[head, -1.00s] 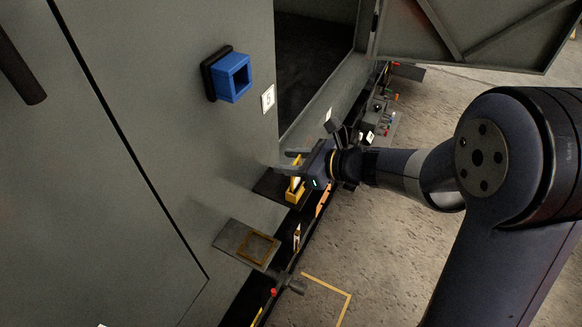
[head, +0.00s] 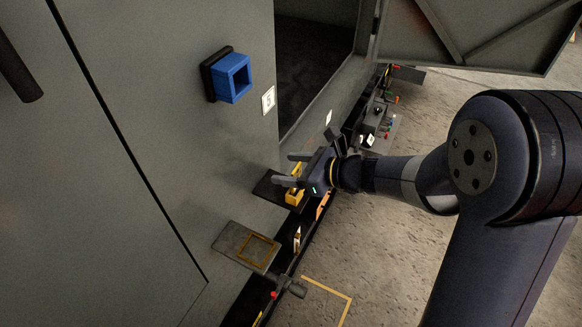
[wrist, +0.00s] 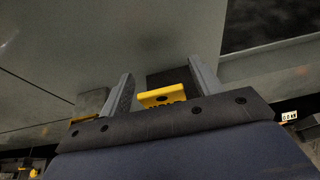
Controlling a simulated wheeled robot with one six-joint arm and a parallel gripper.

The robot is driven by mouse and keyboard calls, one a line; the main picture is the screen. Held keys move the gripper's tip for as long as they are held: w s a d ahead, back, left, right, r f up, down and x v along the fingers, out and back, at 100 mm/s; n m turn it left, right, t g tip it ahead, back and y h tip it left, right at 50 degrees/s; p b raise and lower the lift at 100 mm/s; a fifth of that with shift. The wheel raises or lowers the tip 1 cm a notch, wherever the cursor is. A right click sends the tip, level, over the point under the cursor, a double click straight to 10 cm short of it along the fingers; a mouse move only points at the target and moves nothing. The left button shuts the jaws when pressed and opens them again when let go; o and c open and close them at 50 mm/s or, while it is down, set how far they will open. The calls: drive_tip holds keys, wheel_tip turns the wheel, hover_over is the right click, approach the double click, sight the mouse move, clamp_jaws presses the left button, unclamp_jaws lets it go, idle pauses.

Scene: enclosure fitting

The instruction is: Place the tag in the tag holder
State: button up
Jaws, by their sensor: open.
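A yellow tag (wrist: 162,95) with a small hole and partly hidden dark lettering shows between my finger pads in the wrist view. In the head view yellow parts (head: 293,197) stand on a small black shelf (head: 268,188) against the grey enclosure. I cannot tell there which yellow part is tag and which is holder, or whether the tag is seated. My gripper (head: 283,168) is open, with its fingers on either side of the tag and gaps beside it in the wrist view. My finger and gripper body hide part of the tag.
A grey shelf with an ochre square frame (head: 258,249) is nearer. A blue square box (head: 233,79) and a white label (head: 268,101) are on the wall. An open door (head: 480,30) is at the upper right.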

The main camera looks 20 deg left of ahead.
drive_tip(key=shift+r, duration=0.15)
drive_tip(key=shift+d+r, duration=0.15)
drive_tip(key=shift+d, duration=0.05)
drive_tip(key=p+v, duration=0.1)
drive_tip(key=v, duration=1)
drive_tip(key=shift+d, duration=0.25)
drive_tip(key=shift+a, duration=0.1)
drive_tip(key=b+x, duration=0.1)
drive_tip(key=x, duration=1.1)
drive_tip(key=shift+s, duration=0.1)
drive_tip(key=shift+r+p, duration=0.3)
drive_tip(key=shift+r, duration=0.55)
